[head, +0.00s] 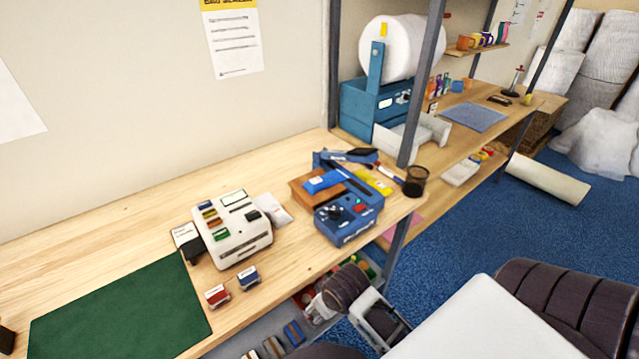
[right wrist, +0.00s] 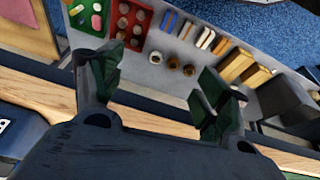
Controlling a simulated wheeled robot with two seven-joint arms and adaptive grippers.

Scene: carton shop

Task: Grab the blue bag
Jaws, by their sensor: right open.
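A small flat blue packet (head: 323,181), which looks like the blue bag, lies on top of a brown box (head: 318,192) on the wooden bench, behind a blue device. It does not show in the right wrist view. My right gripper (right wrist: 158,82) is open with nothing between its dark fingers. It is over the bench's front edge, facing the lower shelf, well apart from the packet. In the head view my right arm comes in at the lower right, and its fingers cannot be made out. My left gripper is not in view.
The blue device (head: 348,220), a black mesh cup (head: 415,181) and a cream machine (head: 232,230) stand on the bench (head: 110,235). A green mat (head: 120,310) lies at the left. A grey post rises behind the cup. Red and green trays (right wrist: 130,20) sit on the lower shelf.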

